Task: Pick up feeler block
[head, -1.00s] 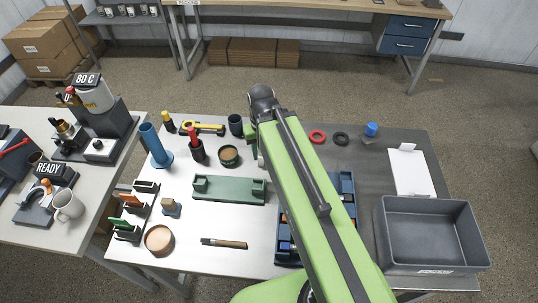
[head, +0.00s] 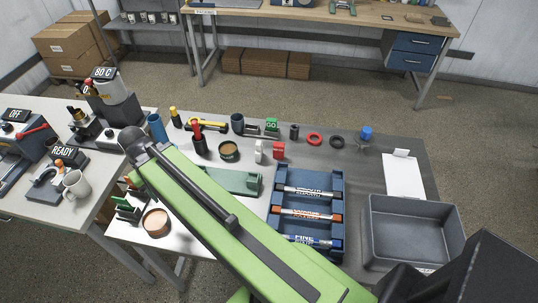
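No block in view is labelled as the feeler block, so I cannot tell which one it is. Small blocks stand at the back of the steel table: a green block marked GO (head: 272,124), a red block (head: 278,151) and a pale grey block (head: 259,151). My green arm crosses the front of the view from lower right to upper left and hides part of the table. My gripper does not show.
A blue rack (head: 309,249) holds three labelled rods. A grey bin (head: 415,232) stands on the right, with a white sheet (head: 403,178) behind it. A green fixture (head: 240,183) is partly hidden. A mug (head: 76,186) is on the left table.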

